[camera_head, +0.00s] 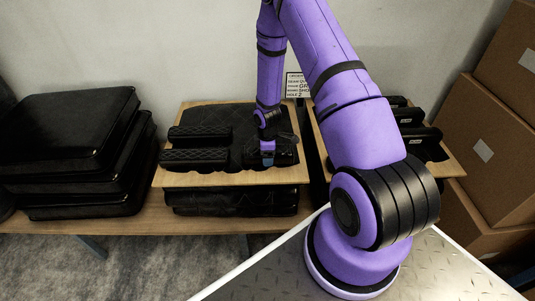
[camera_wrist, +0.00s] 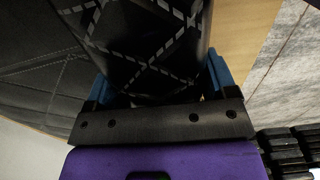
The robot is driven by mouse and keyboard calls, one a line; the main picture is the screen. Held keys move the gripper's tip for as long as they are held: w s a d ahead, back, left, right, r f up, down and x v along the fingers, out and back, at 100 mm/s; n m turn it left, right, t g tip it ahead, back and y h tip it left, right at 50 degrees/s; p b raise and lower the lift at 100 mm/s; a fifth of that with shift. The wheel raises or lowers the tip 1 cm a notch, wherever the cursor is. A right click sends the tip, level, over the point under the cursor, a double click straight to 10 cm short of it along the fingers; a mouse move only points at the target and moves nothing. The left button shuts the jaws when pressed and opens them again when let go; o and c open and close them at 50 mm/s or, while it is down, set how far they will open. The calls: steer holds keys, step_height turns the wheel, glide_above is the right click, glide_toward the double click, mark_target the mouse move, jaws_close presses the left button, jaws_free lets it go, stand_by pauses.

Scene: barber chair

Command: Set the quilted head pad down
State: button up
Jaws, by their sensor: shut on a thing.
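The quilted head pad (camera_wrist: 148,45) is black with pale crossed stitching. In the wrist view it fills the space between the two blue fingers of my gripper (camera_wrist: 156,85), which is shut on it. In the head view my gripper (camera_head: 267,156) is low over the right part of a wooden board (camera_head: 225,179), and a dark pad (camera_head: 286,157) shows beside its blue fingertip. My gripper and arm hide part of that pad. I cannot tell whether the held pad touches the board.
Two similar black quilted pads (camera_head: 195,158) lie on the board's left side, with a larger quilted piece (camera_head: 240,116) behind. A second board (camera_head: 453,166) with black pads stands right. Black cushions (camera_head: 65,135) are stacked left; cardboard boxes (camera_head: 487,150) stand far right.

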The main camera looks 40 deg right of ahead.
steer(key=o, duration=1)
steer(key=shift+f, duration=0.1)
step_height(320, 180, up, 12)
steer(key=shift+r, duration=0.15)
steer(key=s+a+r+m+t+h, duration=0.1)
steer(key=s+a+r+m, duration=0.2)
steer(key=r, duration=1)
steer(key=s+a+r+m+t, duration=0.1)
steer(key=s+a+r+m, duration=0.15)
steer(key=r, duration=1.15)
steer(key=s+a+r+m+t, duration=0.1)
steer(key=s+a+r, duration=0.3)
steer(key=s, duration=0.6)
steer(key=s+a+r+m+t+y, duration=0.1)
steer(key=s+a+r+m+t, duration=0.1)
steer(key=s+r, duration=0.7)
steer(key=s+a+m, duration=0.1)
steer(key=s+m, duration=0.1)
steer(key=shift+a+r+m, duration=0.3)
steer(key=shift+a+m, duration=0.05)
